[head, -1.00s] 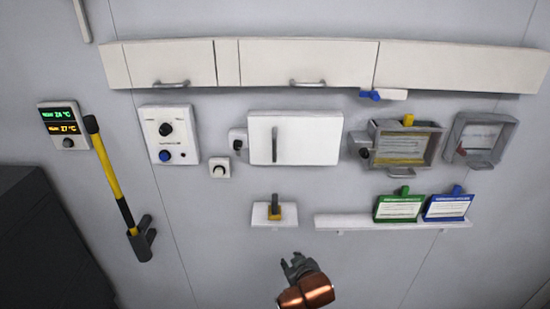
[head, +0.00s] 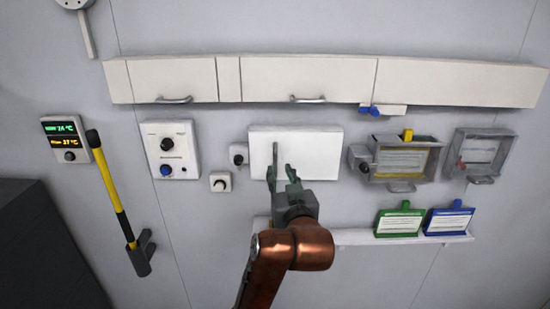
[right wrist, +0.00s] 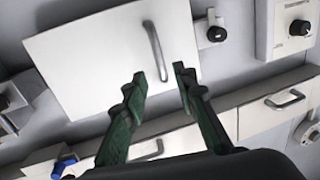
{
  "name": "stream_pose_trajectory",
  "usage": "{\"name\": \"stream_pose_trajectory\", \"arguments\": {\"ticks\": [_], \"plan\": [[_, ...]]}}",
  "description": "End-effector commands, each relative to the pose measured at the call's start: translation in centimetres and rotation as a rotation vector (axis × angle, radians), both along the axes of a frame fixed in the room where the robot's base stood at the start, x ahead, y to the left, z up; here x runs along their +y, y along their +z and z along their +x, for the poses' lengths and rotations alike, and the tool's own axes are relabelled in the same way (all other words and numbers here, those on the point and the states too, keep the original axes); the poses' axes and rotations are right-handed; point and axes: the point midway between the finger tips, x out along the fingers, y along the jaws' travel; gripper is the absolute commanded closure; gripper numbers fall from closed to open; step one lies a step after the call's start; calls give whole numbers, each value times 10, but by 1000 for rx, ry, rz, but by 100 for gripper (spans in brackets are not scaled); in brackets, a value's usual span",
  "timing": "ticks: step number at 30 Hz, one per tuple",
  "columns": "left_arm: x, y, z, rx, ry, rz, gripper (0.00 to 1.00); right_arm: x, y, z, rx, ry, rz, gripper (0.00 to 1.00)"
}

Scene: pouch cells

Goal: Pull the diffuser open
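A white square panel (head: 322,140), which appears to be the diffuser, sits on the wall in the middle of the head view. It carries an upright grey bar handle (head: 275,154) near its left edge. My right gripper (head: 281,178) is in front of the panel's lower left part, by the lower end of the handle. The handle (right wrist: 155,52) lies just beyond the tips, and the panel (right wrist: 100,55) looks flat to the wall. My left gripper is not in view.
White cabinets (head: 440,82) run above the panel. A small knob box (head: 238,155) sits close to its left and a grey box (head: 402,162) to its right. A shelf (head: 372,238) with green and blue card holders is below. A yellow-handled tool (head: 110,185) hangs at left.

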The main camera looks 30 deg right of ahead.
Motion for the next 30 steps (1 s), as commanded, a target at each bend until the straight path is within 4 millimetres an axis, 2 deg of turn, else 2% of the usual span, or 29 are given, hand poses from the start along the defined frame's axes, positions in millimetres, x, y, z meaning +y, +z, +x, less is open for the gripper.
{"name": "stream_pose_trajectory", "arguments": {"ticks": [5, 12, 18, 30], "plan": [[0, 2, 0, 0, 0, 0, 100, -2, 10, 6, -14, -2, 3, 74], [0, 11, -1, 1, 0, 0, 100, -15, 10, 41, -11, -2, 4, 74], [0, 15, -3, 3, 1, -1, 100, -23, 10, 64, -13, -1, 5, 74], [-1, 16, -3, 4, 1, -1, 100, -26, 9, 71, -16, -1, 5, 75]]}}
